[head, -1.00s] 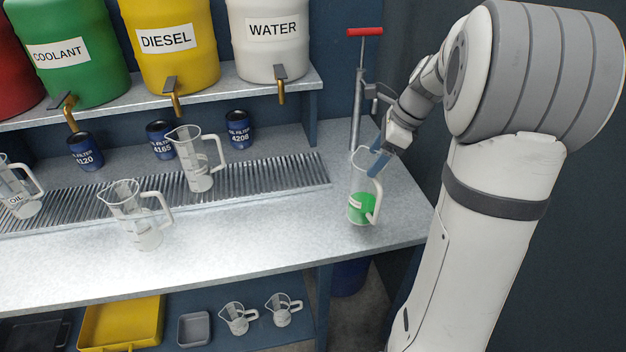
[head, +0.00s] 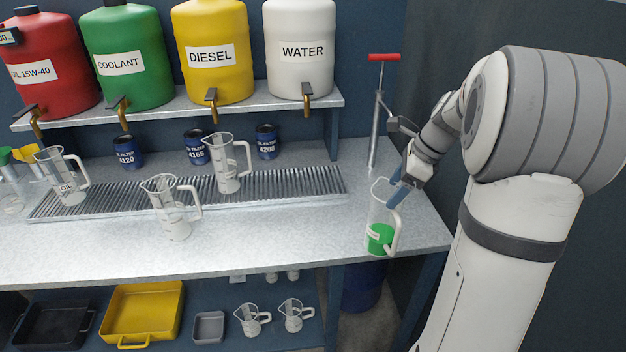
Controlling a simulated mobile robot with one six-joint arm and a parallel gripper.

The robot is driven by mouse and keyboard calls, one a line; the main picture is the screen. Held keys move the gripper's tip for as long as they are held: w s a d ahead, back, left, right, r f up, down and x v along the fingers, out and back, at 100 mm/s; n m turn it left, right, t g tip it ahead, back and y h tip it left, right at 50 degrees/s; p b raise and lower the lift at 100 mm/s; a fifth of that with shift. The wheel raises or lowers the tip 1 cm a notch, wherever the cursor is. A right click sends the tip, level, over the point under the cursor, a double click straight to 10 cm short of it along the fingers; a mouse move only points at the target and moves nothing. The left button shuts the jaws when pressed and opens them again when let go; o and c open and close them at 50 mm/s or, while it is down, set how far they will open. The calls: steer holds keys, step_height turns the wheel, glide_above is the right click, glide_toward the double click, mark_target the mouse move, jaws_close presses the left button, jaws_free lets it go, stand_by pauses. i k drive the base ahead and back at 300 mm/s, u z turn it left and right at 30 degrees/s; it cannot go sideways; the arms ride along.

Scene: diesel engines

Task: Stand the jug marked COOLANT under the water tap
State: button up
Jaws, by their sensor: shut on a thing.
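A clear jug with green liquid (head: 380,238) is at the right end of the bench; its label is too small to read. My gripper (head: 398,190) is shut on this jug near its upper rim and handle side. I cannot tell whether its base touches the bench. The white drum marked WATER (head: 303,52) stands on the shelf, its brass tap (head: 306,103) pointing down. The jug is right of and nearer than this tap. The slatted drip grate (head: 290,186) runs below the taps.
A clear jug (head: 229,165) stands on the grate, left of the water tap. Another jug (head: 173,212) stands on the bench in front of the grate. A jug marked OIL (head: 66,186) is at left. Blue filter cans stand behind the grate. A red-handled pump (head: 376,115) stands behind my gripper.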

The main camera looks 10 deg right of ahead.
mark_target(308, 184)
steer(key=u, duration=0.2)
steer(key=i, duration=0.9)
steer(key=z, duration=0.25)
